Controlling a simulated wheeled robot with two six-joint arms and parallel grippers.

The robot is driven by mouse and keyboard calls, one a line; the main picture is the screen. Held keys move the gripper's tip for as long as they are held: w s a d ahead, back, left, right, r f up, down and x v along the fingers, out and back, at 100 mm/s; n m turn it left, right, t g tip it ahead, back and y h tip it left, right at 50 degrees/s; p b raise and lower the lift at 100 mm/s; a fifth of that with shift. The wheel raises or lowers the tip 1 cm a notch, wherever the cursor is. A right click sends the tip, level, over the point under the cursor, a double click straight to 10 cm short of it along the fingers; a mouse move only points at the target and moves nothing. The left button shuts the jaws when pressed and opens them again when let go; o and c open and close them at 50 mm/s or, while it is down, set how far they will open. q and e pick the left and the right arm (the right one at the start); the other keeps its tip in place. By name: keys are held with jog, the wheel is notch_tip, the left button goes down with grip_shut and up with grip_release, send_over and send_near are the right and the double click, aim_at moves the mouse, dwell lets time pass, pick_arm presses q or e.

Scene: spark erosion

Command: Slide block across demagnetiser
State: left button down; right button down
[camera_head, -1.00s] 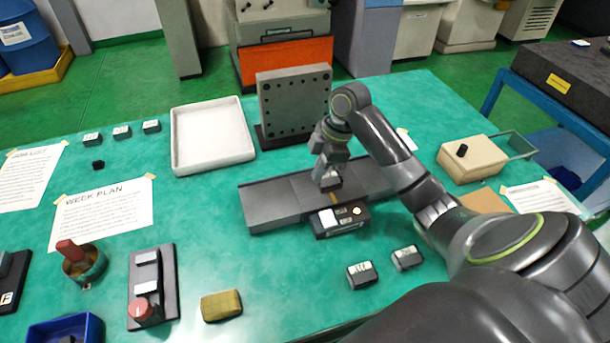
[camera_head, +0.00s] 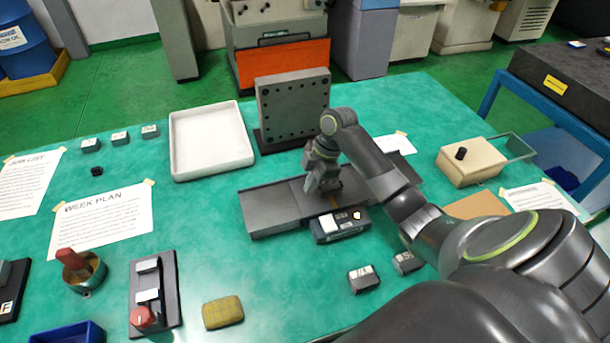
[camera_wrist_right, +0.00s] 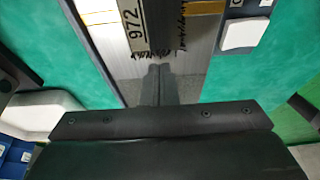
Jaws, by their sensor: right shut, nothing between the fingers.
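The demagnetiser is a long grey flat-topped bed (camera_head: 272,208) with a dark control box (camera_head: 340,225) at its front; the box has a white switch and a small lit lamp. My right gripper (camera_head: 322,186) is low over the middle of the bed, fingers shut and empty. In the right wrist view the shut fingers (camera_wrist_right: 158,85) are beside a narrow block labelled 972 (camera_wrist_right: 137,25), which lies on the bed near a brass stripe. I cannot tell whether they touch. In the head view the gripper hides the block. My left gripper is not in view.
A white tray (camera_head: 176,150) and an upright drilled plate (camera_head: 293,105) stand behind the bed. Two labelled blocks (camera_head: 363,279) sit in front, close to my right arm. A beige box (camera_head: 471,161) stands at right.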

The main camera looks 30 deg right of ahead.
jog(key=shift+s+d, duration=0.2)
jog(key=shift+d, duration=0.6)
jog(key=shift+a, duration=0.1)
jog(key=d, duration=0.2)
jog(key=s+d+p, duration=0.1)
jog(key=d, duration=0.2)
jog(key=s+d, duration=0.1)
jog(key=d, duration=0.2)
jog(key=shift+d, duration=0.1)
jog(key=d, duration=0.3)
jog(key=s+d+b, duration=0.1)
jog(key=d, duration=0.2)
jog(key=s+d, duration=0.1)
jog(key=d, duration=0.3)
jog(key=shift+s+f, duration=0.1)
jog(key=shift+s, duration=0.05)
jog(key=shift+s+d, duration=0.1)
jog(key=shift+d, duration=0.35)
